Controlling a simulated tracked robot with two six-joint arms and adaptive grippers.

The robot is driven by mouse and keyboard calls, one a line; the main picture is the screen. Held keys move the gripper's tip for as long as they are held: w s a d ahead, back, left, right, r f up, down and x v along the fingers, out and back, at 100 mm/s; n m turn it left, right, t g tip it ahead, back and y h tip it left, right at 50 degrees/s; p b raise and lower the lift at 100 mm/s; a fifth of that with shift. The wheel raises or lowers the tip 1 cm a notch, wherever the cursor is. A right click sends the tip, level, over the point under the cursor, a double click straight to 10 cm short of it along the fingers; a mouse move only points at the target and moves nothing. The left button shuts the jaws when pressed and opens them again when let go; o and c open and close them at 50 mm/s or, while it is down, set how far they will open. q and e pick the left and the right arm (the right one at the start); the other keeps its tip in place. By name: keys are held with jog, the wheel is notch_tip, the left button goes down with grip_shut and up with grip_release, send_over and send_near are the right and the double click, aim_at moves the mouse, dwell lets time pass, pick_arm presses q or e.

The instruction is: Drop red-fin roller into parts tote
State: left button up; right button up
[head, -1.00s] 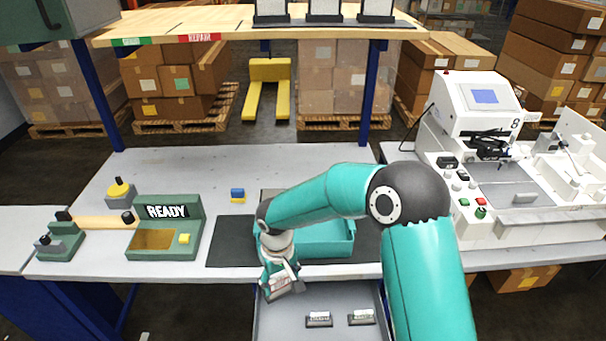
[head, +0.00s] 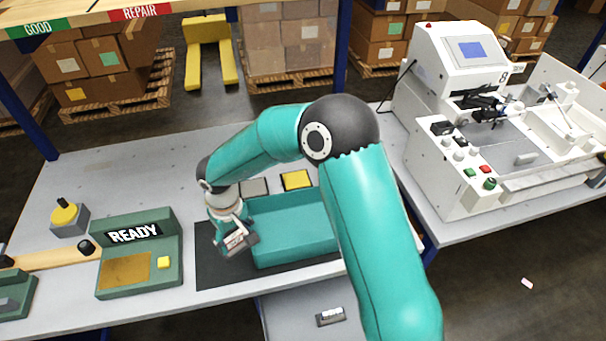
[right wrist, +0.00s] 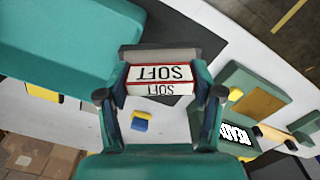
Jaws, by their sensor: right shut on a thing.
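My right gripper (head: 236,240) is shut on the red-fin roller (head: 238,241), a small block with a white label and red edging. In the right wrist view the roller (right wrist: 158,74) sits between the two fingers and reads SOFT upside down. The parts tote (head: 292,225) is an open teal bin on a black mat, right of the gripper and partly hidden by my arm. Its teal side also shows at upper left in the right wrist view (right wrist: 60,42). The roller is beside the tote's left wall, above the mat. My left gripper is not in view.
A green READY station (head: 140,255) stands left of the black mat (head: 212,272). An open grey drawer (head: 290,318) below the table edge holds a labelled block (head: 331,316). A blue and yellow block (right wrist: 141,121) lies on the table. A white machine (head: 470,140) stands at right.

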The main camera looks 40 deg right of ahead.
jog(key=shift+s+d+r, duration=0.1)
jog(key=shift+d, duration=0.05)
jog(key=s+d+r+m+b, duration=0.1)
jog(key=d+r+m+b, duration=0.2)
jog(key=d, duration=0.8)
jog(key=s+d+r+m+b, duration=0.1)
jog(key=d+r+m+b, duration=0.2)
jog(key=d, duration=0.7)
notch_tip(320, 180, down, 6)
jog(key=b, duration=0.4)
jog(key=shift+w+r, duration=0.1)
jog(key=shift+r, duration=0.1)
jog(key=o, duration=1.3)
jog(key=shift+r, duration=0.1)
